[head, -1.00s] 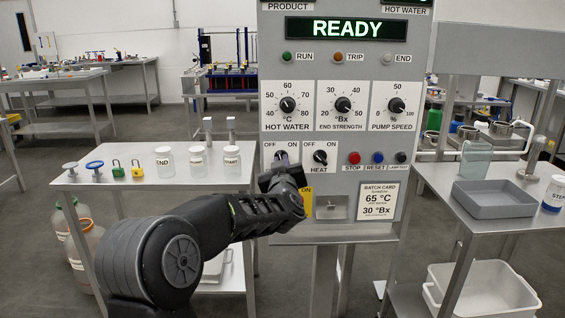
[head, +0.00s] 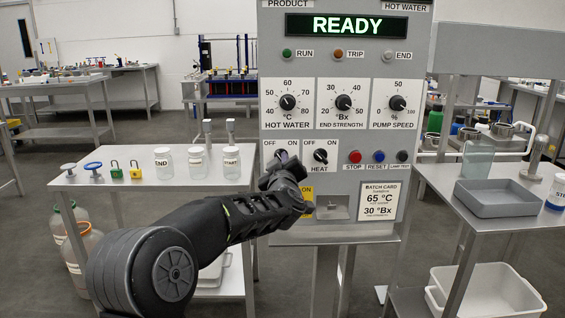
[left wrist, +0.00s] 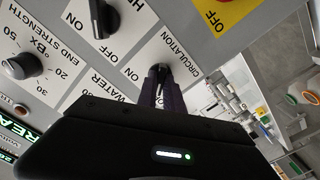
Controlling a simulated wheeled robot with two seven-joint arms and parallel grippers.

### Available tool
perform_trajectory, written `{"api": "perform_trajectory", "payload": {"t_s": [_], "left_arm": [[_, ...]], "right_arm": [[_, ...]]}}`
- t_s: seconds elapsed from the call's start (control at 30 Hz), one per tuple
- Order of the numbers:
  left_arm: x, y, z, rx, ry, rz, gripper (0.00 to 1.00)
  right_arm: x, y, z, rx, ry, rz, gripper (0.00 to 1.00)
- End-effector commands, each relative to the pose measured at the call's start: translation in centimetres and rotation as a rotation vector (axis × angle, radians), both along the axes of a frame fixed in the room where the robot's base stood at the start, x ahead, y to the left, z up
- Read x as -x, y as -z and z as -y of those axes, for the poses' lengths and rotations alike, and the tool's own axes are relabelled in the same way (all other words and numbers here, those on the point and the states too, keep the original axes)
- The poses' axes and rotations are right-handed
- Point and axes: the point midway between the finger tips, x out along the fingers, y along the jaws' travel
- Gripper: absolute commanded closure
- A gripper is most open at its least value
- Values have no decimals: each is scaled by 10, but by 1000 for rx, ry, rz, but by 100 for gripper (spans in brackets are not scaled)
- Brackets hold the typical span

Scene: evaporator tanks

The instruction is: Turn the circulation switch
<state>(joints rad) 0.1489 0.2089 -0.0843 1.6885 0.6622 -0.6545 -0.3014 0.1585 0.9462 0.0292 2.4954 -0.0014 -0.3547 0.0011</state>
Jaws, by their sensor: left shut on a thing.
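The circulation switch is a small dark knob on the grey control panel (head: 345,55), below the OFF and ON marks at the panel's left. My left gripper (head: 282,160) reaches up to it from below and hides most of it and its label in the head view. In the left wrist view the switch (left wrist: 158,70) shows beside the word CIRCULATION, at the tips of my left gripper (left wrist: 161,82). The fingers are shut on it. Which way the switch points is hard to tell. My right gripper is out of view.
The heat switch (head: 320,156) sits close to the right of my gripper. STOP (head: 355,157) and RESET (head: 379,157) buttons lie further right. A yellow plate (head: 307,196) is just below. Side tables with jars (head: 231,162) and a grey tray (head: 495,198) flank the panel.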

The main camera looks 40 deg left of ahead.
Motion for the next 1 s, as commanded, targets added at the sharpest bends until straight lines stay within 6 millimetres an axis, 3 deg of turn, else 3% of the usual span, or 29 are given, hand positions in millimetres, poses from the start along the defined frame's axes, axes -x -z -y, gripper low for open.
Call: {"api": "perform_trajectory", "payload": {"t_s": [0.37, 0.6, 0.8, 0.83, 1.0], "left_arm": [[0, 1, 1, 46, 2, 32, 100], [0, 4, 1, 141, 1, 107, 100], [-1, 1, 1, 136, 2, 100, 100], [-1, 1, 1, 136, 2, 100, 87], [0, 1, 1, 134, 1, 101, 73]], "right_arm": [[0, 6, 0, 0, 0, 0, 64], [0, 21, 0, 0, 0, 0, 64], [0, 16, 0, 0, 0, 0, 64], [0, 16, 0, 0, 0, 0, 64], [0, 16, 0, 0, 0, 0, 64]]}}
